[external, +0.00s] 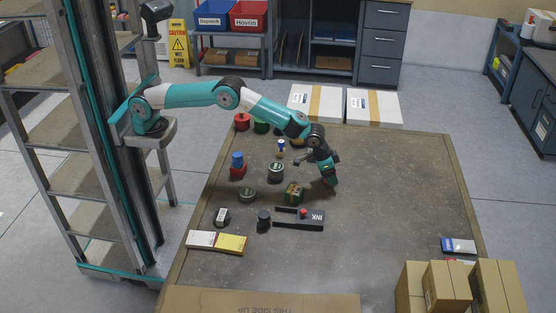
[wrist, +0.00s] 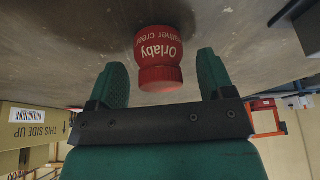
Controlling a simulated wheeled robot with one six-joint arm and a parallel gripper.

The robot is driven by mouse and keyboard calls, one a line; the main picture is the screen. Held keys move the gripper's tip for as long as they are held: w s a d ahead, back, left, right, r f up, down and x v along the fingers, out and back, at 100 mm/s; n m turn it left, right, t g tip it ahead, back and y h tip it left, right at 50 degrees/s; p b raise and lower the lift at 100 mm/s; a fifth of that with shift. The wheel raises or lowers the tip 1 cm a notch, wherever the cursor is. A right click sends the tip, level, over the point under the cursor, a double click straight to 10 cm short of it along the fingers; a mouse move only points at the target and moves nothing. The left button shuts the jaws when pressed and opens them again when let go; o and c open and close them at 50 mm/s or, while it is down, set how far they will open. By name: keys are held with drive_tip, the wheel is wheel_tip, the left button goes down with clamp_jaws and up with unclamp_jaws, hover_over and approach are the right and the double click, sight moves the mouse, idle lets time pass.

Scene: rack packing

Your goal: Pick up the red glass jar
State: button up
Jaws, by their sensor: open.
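The red glass jar (wrist: 160,50) shows in the wrist view, upside down in the picture, with white lettering "Orlaby" and "leather cream" and a ribbed red lid (wrist: 160,79). My gripper (wrist: 162,68) is open, its two green fingers on either side of the jar, with a visible gap to each. The jar is not held. In the external view my gripper (external: 331,181) points down low over the table, right of the middle. I cannot make out the jar there; the gripper may hide it.
The table (external: 400,210) is clear to the right of my gripper. White cartons (external: 374,108) stand behind; brown cartons (external: 447,287) stand front right.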

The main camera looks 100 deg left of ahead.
drive_tip(key=shift+c, duration=0.4)
drive_tip(key=c, duration=0.9)
drive_tip(key=shift+r, duration=0.1)
